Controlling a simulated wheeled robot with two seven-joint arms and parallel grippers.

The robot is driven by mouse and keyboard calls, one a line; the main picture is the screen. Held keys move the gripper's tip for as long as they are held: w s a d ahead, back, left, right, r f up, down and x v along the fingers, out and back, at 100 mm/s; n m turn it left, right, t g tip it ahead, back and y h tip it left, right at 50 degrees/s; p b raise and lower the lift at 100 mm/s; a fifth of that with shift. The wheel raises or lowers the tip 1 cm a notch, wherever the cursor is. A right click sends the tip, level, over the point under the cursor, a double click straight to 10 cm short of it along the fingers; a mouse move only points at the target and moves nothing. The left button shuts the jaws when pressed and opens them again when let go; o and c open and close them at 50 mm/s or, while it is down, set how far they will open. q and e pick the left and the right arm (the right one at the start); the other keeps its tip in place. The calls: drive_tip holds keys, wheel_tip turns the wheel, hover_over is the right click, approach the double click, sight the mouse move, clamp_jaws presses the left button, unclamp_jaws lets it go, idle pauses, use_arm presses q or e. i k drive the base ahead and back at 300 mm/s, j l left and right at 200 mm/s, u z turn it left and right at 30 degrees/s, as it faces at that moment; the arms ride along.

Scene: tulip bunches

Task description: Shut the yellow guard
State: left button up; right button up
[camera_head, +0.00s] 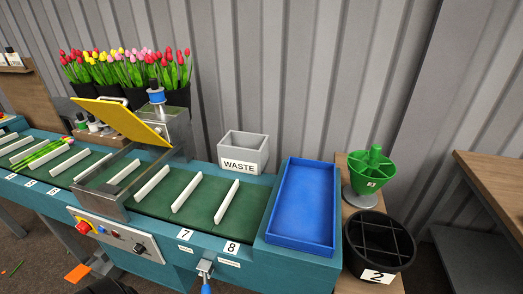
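The yellow guard (122,121) is a flat plate standing raised and tilted over the green conveyor belt. Its right end meets the grey metal machine housing (178,130), and its left end is up in the air. Below it, a metal frame (100,203) spans the belt.
The teal conveyor has white dividers, with a tulip bunch (48,154) at the left. A control panel (115,236) with a red button is on its front. The grey WASTE bin (243,151), blue tray (303,206) and black bucket (378,241) stand to the right.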

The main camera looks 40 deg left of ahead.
sight(110, 110)
drive_tip(key=u, duration=2.1)
drive_tip(key=i+j+z, duration=0.15)
drive_tip(key=j+z, duration=0.15)
